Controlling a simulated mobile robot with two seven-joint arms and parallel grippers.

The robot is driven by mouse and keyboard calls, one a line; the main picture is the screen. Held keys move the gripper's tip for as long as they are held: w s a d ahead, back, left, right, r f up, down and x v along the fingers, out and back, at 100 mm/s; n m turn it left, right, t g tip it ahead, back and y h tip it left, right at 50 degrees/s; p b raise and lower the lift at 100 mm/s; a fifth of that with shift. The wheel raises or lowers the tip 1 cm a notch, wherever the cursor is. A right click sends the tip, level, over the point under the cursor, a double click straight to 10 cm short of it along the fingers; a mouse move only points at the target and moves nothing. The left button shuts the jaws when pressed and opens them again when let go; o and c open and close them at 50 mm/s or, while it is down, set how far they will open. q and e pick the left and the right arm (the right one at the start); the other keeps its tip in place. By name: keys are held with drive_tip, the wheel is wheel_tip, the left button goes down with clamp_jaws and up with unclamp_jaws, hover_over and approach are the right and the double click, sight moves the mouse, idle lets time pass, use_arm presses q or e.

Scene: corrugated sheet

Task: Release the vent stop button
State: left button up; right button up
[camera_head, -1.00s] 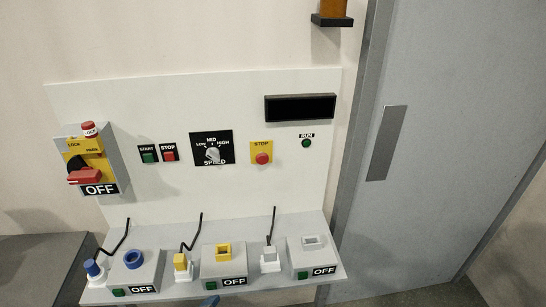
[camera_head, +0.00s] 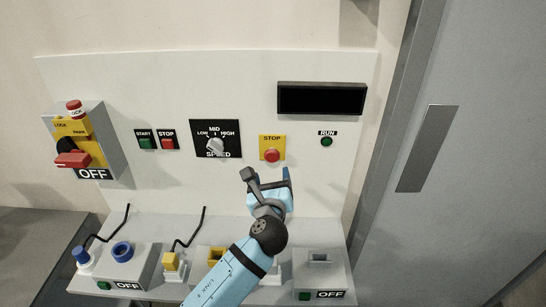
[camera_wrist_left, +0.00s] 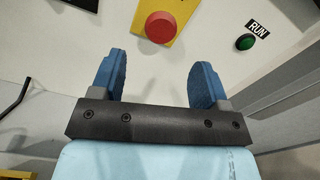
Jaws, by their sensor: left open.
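The red stop button (camera_head: 272,155) sits on a yellow plate marked STOP (camera_head: 271,141) on the white panel. It also shows in the left wrist view as a red round knob (camera_wrist_left: 160,27), ahead of the fingers and midway between them. My left gripper (camera_head: 267,174) is open and empty, just below the button and apart from it. Its two blue fingers also show spread in the left wrist view (camera_wrist_left: 162,82). My right gripper is in neither view.
Left of the button are a speed dial (camera_head: 215,145) and START/STOP buttons (camera_head: 157,140). A green RUN lamp (camera_head: 326,141) and black display (camera_head: 321,99) are to the right. Below, a shelf (camera_head: 180,290) carries plugs and socket boxes. A grey door (camera_head: 470,200) stands right.

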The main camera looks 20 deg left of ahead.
sight(272, 158)
use_arm(q)
drive_tip(key=x, duration=0.8)
drive_tip(key=shift+f, duration=0.1)
drive_tip(key=shift+c, duration=0.5)
drive_tip(key=c, duration=0.8)
drive_tip(key=shift+s+d+p, duration=0.15)
drive_tip(key=shift+s+p, duration=0.15)
drive_tip(key=shift+p, duration=0.45)
drive_tip(key=shift+c, duration=0.2)
drive_tip(key=shift+s+p, duration=0.3)
drive_tip(key=shift+p, duration=0.05)
drive_tip(key=shift+s+d, duration=0.1)
drive_tip(key=shift+f, duration=0.1)
drive_tip(key=o, duration=0.9)
drive_tip(key=shift+o, duration=0.2)
